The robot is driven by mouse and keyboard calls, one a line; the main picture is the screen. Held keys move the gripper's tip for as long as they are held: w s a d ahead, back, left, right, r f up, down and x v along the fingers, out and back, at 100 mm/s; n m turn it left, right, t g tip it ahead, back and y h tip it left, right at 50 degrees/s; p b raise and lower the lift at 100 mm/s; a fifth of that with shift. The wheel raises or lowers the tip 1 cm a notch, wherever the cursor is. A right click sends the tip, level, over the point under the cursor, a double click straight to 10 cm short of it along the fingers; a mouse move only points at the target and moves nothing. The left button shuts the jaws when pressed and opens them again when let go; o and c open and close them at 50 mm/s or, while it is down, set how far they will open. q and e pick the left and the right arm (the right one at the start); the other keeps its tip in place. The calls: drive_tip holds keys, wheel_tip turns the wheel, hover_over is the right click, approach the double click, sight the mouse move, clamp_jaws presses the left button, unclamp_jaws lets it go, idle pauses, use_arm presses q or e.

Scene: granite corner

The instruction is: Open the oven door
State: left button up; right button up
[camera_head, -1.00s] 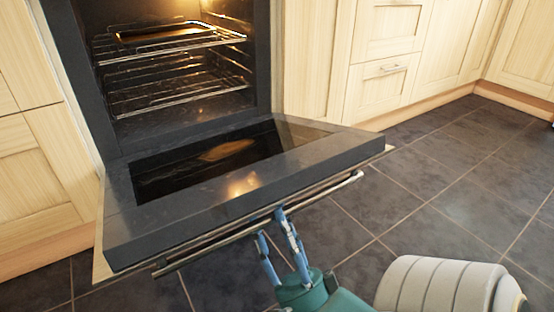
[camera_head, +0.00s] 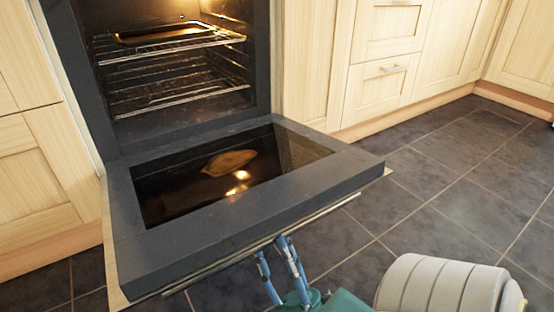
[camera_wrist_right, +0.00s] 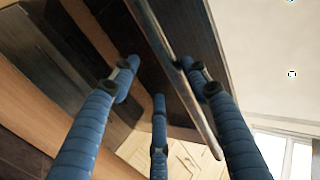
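The oven door (camera_head: 230,217) is hinged down, its inner face and dark glass turned upward, close to level. The oven cavity (camera_head: 178,95) behind it is lit and exposed. My right gripper (camera_head: 273,248) is under the door's front edge, which hides its fingertips in the head view. In the right wrist view, the metal handle bar (camera_wrist_right: 172,66) runs between the spread fingers of my right gripper (camera_wrist_right: 159,84). The bar passes close to the right finger; I cannot tell whether they touch. The fingers are apart, not closed around the bar. My left gripper is not in view.
A tray (camera_head: 170,33) rests on the upper wire rack inside the oven, with another rack (camera_head: 180,95) below. Wooden cabinets (camera_head: 385,35) flank the oven. The dark tiled floor (camera_head: 450,190) to the right is clear.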

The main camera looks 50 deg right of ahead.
wheel_tip(320, 180, down, 3)
drive_tip(key=shift+s, duration=0.1)
idle(0.3)
drive_tip(key=shift+f, duration=0.1)
idle(0.6)
